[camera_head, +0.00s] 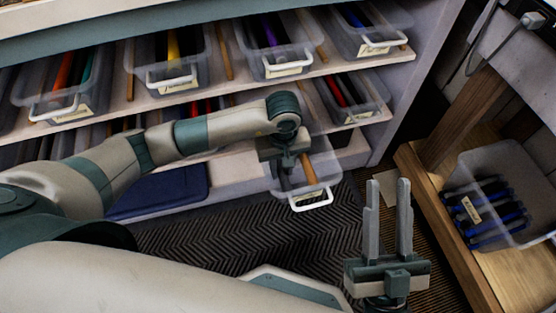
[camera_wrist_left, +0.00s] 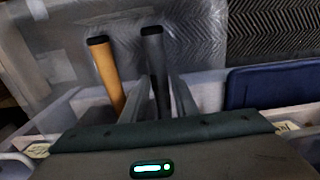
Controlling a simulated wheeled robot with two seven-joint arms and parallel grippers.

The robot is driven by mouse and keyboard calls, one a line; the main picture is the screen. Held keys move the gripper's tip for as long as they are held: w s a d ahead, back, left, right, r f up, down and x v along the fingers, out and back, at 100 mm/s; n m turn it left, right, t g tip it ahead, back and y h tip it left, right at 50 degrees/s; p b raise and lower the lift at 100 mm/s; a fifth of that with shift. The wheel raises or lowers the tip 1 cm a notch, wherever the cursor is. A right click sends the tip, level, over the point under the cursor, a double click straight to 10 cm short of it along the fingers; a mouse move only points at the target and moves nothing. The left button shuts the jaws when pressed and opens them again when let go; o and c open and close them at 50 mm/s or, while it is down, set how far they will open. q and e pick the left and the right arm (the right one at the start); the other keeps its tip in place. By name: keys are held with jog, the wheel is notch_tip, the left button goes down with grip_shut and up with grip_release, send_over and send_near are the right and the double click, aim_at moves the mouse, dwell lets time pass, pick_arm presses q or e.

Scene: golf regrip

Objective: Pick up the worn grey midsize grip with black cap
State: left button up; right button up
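The grey grip with a black cap (camera_wrist_left: 155,70) stands tilted in a clear bin (camera_wrist_left: 70,75). My left gripper (camera_wrist_left: 163,88) reaches down into the bin, with one finger on each side of the grey grip. The fingers look apart, with narrow gaps beside the grip. In the head view, my left gripper (camera_head: 285,172) is over the low bin with the white handle (camera_head: 312,201), and its fingertips are hard to make out. My right gripper (camera_head: 388,190) is open and empty, pointing up over the floor.
A tan grip with a black cap (camera_wrist_left: 105,70) stands close beside the grey one. Shelves above hold several clear bins of coloured grips (camera_head: 180,75). A blue flat item (camera_head: 160,190) lies at left. A bin of dark blue grips (camera_head: 495,190) stands at right.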

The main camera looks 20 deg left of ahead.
dwell(0.3)
pick_arm(q)
jog(key=c, duration=0.6)
jog(key=shift+r, duration=0.2)
